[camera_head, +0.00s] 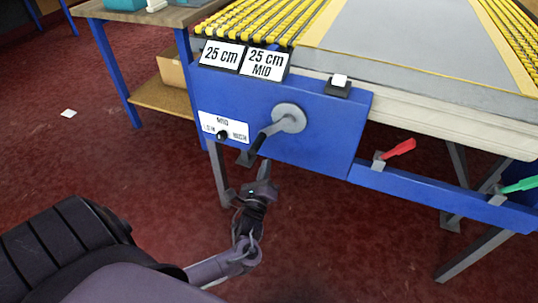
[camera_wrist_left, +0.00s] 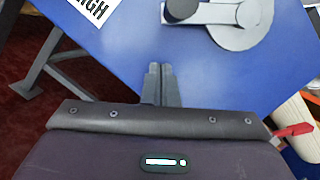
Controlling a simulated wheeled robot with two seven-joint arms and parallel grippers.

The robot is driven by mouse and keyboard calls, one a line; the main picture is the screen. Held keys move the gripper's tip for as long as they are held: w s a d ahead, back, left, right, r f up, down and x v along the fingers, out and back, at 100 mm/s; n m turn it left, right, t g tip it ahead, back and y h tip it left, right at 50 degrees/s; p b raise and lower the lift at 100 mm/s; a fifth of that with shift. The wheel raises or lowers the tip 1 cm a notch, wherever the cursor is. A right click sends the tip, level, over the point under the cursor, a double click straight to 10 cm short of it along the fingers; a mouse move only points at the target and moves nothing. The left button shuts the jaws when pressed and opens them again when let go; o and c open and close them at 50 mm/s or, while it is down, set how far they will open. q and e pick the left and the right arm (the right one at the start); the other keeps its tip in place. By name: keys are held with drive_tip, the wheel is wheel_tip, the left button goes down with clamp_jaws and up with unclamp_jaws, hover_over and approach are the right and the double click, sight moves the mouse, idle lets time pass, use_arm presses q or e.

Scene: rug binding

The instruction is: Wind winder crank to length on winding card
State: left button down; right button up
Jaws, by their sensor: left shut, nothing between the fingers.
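The winder crank (camera_head: 289,118) is a grey round hub with an arm and dark handle on the blue front panel of the machine. Its handle (camera_head: 257,145) points down and left. The crank also shows at the top of the left wrist view (camera_wrist_left: 240,22). Two cards stand above the panel: one reads "25 cm" (camera_head: 221,55), the other "25 cm MID" (camera_head: 265,65). My left gripper (camera_head: 265,168) is shut and empty, just below the crank handle and apart from it. Its closed fingers show against the blue panel in the left wrist view (camera_wrist_left: 160,72). My right gripper is out of view.
A label with LOW, MID and HIGH and a black knob (camera_head: 222,135) sits left of the crank. A red lever (camera_head: 399,149) and a green lever (camera_head: 520,185) are on the rail at right. A dark box with a white button (camera_head: 339,82) tops the panel. Red floor is open below.

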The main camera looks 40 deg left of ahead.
use_arm(q)
drive_tip(key=shift+v, duration=2.35)
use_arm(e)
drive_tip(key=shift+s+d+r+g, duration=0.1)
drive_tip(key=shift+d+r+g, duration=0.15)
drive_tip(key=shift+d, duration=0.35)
